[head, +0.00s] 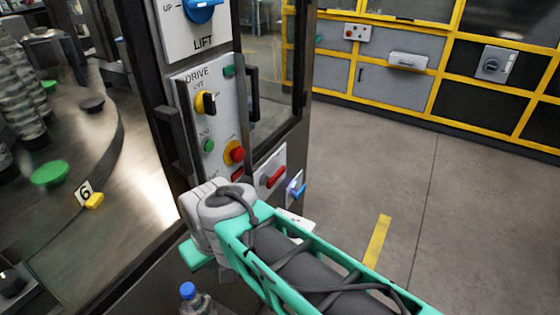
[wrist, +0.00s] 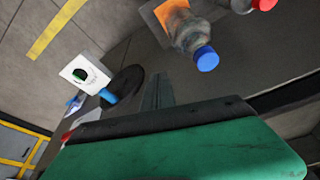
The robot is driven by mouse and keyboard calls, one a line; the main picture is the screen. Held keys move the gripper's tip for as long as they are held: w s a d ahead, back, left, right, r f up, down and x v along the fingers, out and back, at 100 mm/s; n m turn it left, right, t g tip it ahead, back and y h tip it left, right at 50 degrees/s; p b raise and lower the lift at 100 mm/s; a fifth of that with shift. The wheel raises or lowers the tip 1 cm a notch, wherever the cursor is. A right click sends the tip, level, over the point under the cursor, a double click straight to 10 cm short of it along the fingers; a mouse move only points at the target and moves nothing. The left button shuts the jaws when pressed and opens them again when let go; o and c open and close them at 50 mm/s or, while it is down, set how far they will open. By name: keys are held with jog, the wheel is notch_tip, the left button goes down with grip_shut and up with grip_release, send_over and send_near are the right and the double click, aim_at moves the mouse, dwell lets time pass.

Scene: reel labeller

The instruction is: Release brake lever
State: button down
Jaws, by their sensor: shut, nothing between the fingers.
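No label reading brake is legible, so I cannot tell which control is the brake lever. Two lever-like handles sit low on the machine's post in the head view: a red handle (head: 275,177) on a white plate, and a smaller blue lever (head: 298,190) to its right. In the wrist view a blue handle (wrist: 108,96) and a red part (wrist: 86,119) show at the left. My gripper (wrist: 157,92) appears as dark, narrow fingers close together, shut and empty, apart from the blue handle. In the head view my arm hides most of it.
The DRIVE panel (head: 208,130) has a yellow-black selector, a green button and a red button. The LIFT panel (head: 198,30) is above. A blue-capped bottle (head: 192,298) stands below; it also shows in the wrist view (wrist: 190,35). Open floor (head: 460,220) lies right.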

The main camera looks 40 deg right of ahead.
jog(key=w+d+r+m+p, duration=0.1)
jog(key=w+d+r+p, duration=0.15)
jog(key=d, duration=0.25)
notch_tip(320, 180, up, 9)
jog(key=n+y+p, duration=0.1)
jog(key=n+p, duration=0.4)
jog(key=p, duration=0.1)
send_over(281, 170)
jog(key=s+d, duration=0.1)
jog(key=s, duration=0.2)
jog(key=shift+w+d+r, duration=0.1)
jog(key=shift+w, duration=0.1)
jog(key=x, duration=0.8)
jog(key=s+x, duration=0.1)
jog(key=x, duration=0.3)
jog(key=shift+w+f, duration=0.15)
jog(key=shift+f, duration=0.9)
